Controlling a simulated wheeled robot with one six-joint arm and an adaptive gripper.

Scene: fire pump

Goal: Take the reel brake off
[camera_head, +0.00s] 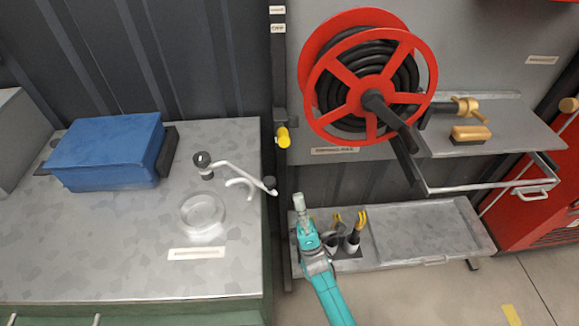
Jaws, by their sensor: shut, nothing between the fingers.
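The red hose reel (423,58) with black hose wound on it hangs on the grey panel at upper middle. A yellow handle (283,137) sits on the dark upright post just left of the reel; it may be the reel brake, but its label is too small to read. My gripper (300,201) is at the end of my teal arm, below the yellow handle and clearly apart from it. Its fingers are shut and empty, pointing up in the picture. A dark crank-like bar (388,112) sticks out from the reel's hub.
A metal bench (110,235) at left holds a blue box (105,150), a white bent crank (240,175) and a clear dish (203,212). A low shelf (415,230) with yellow-handled tools lies behind my arm.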

